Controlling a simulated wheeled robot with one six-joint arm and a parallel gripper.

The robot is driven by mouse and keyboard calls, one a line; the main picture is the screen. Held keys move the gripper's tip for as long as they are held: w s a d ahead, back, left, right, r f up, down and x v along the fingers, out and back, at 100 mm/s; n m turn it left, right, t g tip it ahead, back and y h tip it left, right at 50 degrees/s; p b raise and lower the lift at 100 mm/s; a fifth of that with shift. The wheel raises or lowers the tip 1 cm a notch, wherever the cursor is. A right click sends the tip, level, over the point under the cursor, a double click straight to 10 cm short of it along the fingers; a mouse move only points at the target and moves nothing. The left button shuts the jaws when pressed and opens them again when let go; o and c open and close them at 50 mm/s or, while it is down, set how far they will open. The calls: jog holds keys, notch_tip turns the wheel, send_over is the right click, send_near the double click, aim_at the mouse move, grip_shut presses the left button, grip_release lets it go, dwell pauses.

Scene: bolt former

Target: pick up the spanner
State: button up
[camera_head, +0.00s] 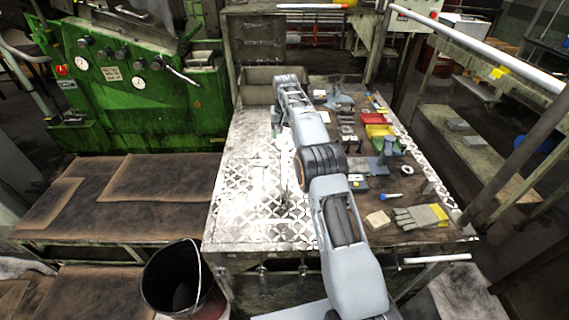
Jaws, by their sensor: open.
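My arm reaches from the bottom of the view over the workbench (240,225). Its far end is above the back left part of the bench top. My gripper (276,130) shows only in part there, small and beside the arm, with its jaws open and empty as far as I see. A thin, long, shiny shape (285,190) lies on the patterned metal plate left of my arm's elbow. It may be the spanner, but glare and small size keep me from being sure. My gripper is farther back than this shape and apart from it. The arm hides part of the bench middle.
A wooden block (377,219) and grey-yellow gloves (420,216) lie at the front right. Red (374,118) and yellow (381,132) bins and several small tools fill the right side. A green machine (140,90) stands left, a black bucket (160,268) front left. The plate's left part looks clear.

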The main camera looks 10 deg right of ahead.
send_over(284, 162)
jog(key=f, duration=0.7)
jog(key=shift+s+f, duration=0.25)
jog(key=shift+f, duration=0.15)
jog(key=shift+w+d+f+p, duration=0.1)
jog(key=shift+f+p, duration=0.65)
jog(key=shift+f, duration=0.6)
jog(key=shift+w+f+p, duration=0.1)
jog(key=shift+f+p, duration=0.6)
jog(key=shift+f, duration=0.6)
jog(key=shift+s, duration=0.1)
jog(key=shift+c, duration=0.4)
grip_shut()
jog(key=shift+r, duration=0.15)
